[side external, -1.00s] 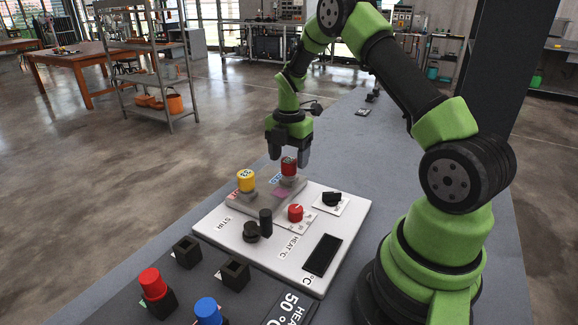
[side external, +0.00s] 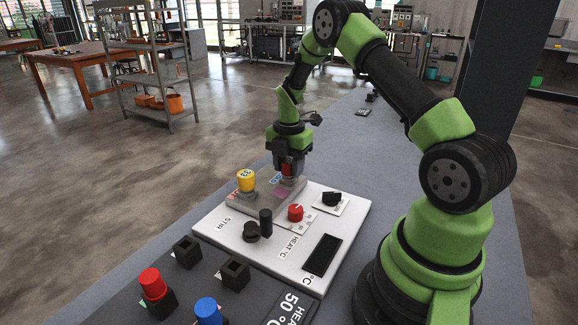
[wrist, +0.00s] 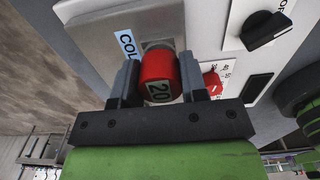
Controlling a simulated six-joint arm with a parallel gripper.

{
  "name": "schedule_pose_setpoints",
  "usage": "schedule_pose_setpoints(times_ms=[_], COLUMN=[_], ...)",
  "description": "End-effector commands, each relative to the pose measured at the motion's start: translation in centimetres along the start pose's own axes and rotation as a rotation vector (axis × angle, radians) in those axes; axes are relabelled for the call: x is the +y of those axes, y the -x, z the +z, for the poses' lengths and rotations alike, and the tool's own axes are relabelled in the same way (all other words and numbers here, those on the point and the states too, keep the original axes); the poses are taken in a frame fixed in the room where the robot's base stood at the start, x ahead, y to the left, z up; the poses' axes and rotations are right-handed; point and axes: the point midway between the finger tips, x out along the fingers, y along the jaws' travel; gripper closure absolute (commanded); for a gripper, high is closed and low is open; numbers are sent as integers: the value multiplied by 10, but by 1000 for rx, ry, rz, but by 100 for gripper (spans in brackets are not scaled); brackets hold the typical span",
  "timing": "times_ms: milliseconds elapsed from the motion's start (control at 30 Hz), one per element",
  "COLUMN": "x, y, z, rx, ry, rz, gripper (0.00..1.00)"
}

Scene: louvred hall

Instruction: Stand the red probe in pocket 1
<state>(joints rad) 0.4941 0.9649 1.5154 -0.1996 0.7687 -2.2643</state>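A red cylinder marked 20 (wrist: 160,76) stands upright on a grey block beside a blue label starting "COL" in the wrist view. In the side external view this red cylinder (side external: 288,169) is partly hidden by my gripper. My gripper (side external: 289,168) points down with one finger on each side of it; in the wrist view the fingers (wrist: 160,82) lie very close to its sides, and I cannot tell whether they press on it. Another red-topped piece (side external: 152,283) stands in a black square holder at the lower left. No pocket number is readable.
A yellow cylinder (side external: 246,180) stands close by on the same grey block. The white panel (side external: 213,229) carries a red knob (side external: 295,213), a black knob (side external: 332,199) and an upright black post (side external: 266,222). Two empty black sockets (side external: 187,252) (side external: 235,274) and a blue-topped piece (side external: 208,311) are nearer.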

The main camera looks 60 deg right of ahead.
Motion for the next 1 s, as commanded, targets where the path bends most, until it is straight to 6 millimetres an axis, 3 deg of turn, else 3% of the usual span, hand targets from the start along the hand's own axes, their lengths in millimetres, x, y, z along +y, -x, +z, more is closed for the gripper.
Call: schedule_pose_setpoints(times_ms=[667,1000], x=[0,1], y=[9,49], z=[0,0], rx=[0,-2], ry=[0,0], rz=[1,3], gripper=[100,100])
